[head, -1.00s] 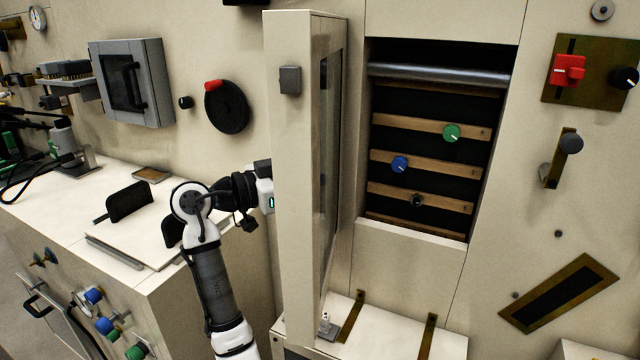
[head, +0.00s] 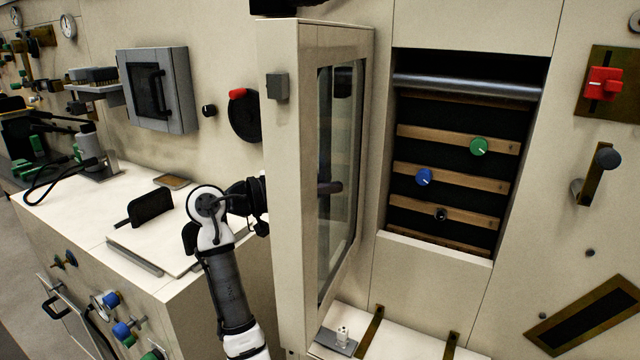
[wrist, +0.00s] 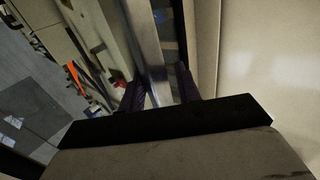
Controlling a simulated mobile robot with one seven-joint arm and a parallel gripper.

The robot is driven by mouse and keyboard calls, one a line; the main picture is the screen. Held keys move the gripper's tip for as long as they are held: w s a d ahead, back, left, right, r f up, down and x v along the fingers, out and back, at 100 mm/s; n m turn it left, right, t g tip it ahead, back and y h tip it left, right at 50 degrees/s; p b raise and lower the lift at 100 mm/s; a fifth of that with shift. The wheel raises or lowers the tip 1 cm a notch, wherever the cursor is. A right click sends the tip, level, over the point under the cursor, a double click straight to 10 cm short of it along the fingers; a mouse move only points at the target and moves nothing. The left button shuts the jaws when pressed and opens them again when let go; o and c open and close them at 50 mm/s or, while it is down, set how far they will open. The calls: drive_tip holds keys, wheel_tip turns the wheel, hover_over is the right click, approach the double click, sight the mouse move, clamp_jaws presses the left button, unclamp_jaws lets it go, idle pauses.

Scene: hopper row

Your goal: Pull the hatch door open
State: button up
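The hatch door (head: 286,190), a cream frame with a glass window (head: 341,110), stands well open in the head view, swung out to the left of its opening (head: 400,115). My arm reaches behind its outer face, so the door frame hides my wrist there. A dark shape, probably a finger, shows through the glass. In the wrist view my gripper (wrist: 161,88) has its two dark fingers apart. A long grey metal strip, probably part of the door (wrist: 154,50), runs between and beyond them. I cannot see a handle, and contact is unclear.
Inside the opening are slats with a green knob (head: 479,146) and a blue knob (head: 424,177). A counter (head: 85,215) stands left of my arm, with a dark-handled plate on it. A black wheel with a red knob (head: 237,93) is on the wall left of the door.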

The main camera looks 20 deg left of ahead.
drive_tip(key=shift+d, duration=0.4)
drive_tip(key=b+v, duration=0.2)
drive_tip(key=v, duration=1.2)
drive_tip(key=shift+a, duration=0.25)
